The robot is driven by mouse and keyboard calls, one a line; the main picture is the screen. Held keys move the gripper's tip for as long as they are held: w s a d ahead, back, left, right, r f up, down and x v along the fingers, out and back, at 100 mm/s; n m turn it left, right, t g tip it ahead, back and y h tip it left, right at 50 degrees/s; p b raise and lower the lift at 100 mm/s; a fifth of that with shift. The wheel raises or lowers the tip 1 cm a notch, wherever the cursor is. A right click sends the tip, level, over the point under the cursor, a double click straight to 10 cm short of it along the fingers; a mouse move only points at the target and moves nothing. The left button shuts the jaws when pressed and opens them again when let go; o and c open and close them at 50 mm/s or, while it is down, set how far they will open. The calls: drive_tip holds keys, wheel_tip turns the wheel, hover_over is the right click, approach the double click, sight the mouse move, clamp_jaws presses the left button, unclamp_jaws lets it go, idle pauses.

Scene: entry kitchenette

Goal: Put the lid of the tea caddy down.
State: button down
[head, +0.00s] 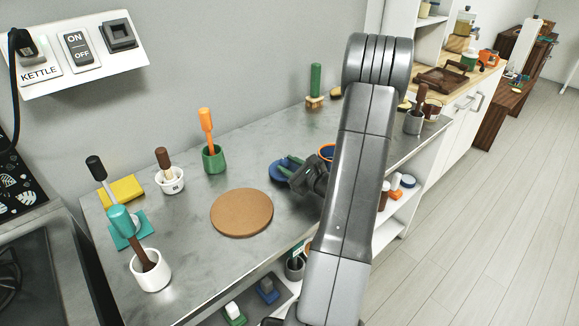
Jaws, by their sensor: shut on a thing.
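My gripper (292,166) is over the middle of the grey counter, right of a round cork mat. It is shut on a round blue piece (279,172), which looks like the lid of the tea caddy. The blue piece is at or just above the counter; I cannot tell whether it touches.
The cork mat (241,213) lies bare on the grey counter (190,247). A green pot with an orange-handled tool (213,158), a white pot (170,181) and a white cup (151,272) stand left. A green-handled brush (315,88) stands behind. Bare counter lies around the mat.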

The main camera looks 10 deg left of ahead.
drive_tip(key=shift+f, duration=0.2)
drive_tip(key=shift+f+b, duration=0.3)
drive_tip(key=shift+b, duration=0.2)
drive_tip(key=shift+f+b, duration=0.3)
drive_tip(key=shift+b, duration=0.05)
drive_tip(key=c, duration=1)
unclamp_jaws()
drive_tip(key=shift+c, duration=0.2)
drive_tip(key=shift+r, duration=0.15)
drive_tip(key=shift+r+p, duration=0.55)
drive_tip(key=shift+p, duration=0.3)
drive_tip(key=shift+s+d+r, duration=0.1)
drive_tip(key=shift+s+d, duration=0.05)
drive_tip(key=shift+d, duration=0.1)
drive_tip(key=b+v, duration=0.2)
drive_tip(key=v, duration=0.9)
drive_tip(key=shift+s+d, duration=0.2)
